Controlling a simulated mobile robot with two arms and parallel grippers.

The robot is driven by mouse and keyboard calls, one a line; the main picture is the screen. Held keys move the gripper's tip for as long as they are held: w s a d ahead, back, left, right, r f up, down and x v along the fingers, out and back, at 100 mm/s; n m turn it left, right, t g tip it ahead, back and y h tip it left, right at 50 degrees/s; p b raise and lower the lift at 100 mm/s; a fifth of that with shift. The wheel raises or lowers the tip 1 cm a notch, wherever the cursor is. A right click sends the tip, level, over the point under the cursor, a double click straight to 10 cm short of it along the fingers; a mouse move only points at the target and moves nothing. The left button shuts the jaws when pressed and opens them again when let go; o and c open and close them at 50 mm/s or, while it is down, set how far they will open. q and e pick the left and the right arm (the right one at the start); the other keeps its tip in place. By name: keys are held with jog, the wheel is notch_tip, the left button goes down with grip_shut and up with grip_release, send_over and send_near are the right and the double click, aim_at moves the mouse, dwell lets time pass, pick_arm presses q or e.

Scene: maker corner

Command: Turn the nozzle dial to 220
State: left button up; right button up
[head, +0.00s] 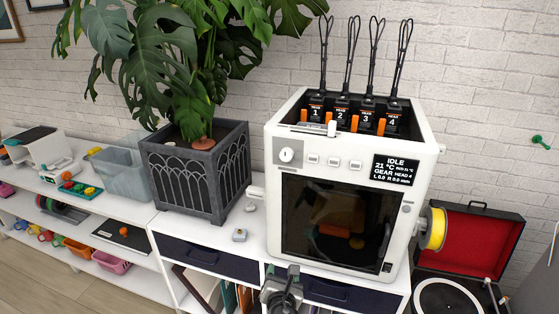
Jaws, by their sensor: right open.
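The white printer (431,150) stands on the white shelf unit. Its nozzle dial (287,155) is a round white knob on a grey plate at the upper left of the front. Numbers around the dial are too small to read. The display (396,170) at the upper right of the front reads IDLE and 21 °C, with smaller lines below. My right gripper (283,274) is at the bottom middle, open and empty, well below the dial and apart from it. My left gripper is not in view.
The printer's dark glass door (325,220) is shut. A grey planter (196,170) with a large leafy plant stands to the left. Small items lie on the shelf top between them. A yellow spool (437,228) sticks out at the printer's right, beside an open record player (470,245).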

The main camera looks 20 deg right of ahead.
notch_tip(320, 180, up, 16)
jog(key=w+n+t+h, duration=0.3)
jog(key=n+t, duration=0.1)
jog(key=n+t+h, duration=0.1)
jog(key=h, duration=0.1)
send_near(285, 157)
jog(key=p+x, duration=0.3)
jog(key=x, duration=0.4)
jog(key=shift+w+d+r, duration=0.1)
jog(key=shift+w, duration=0.05)
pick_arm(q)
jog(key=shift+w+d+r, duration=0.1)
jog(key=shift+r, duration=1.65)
pick_arm(e)
jog(key=shift+w+d+r, duration=0.1)
jog(key=shift+w+d, duration=0.15)
jog(key=shift+w, duration=0.25)
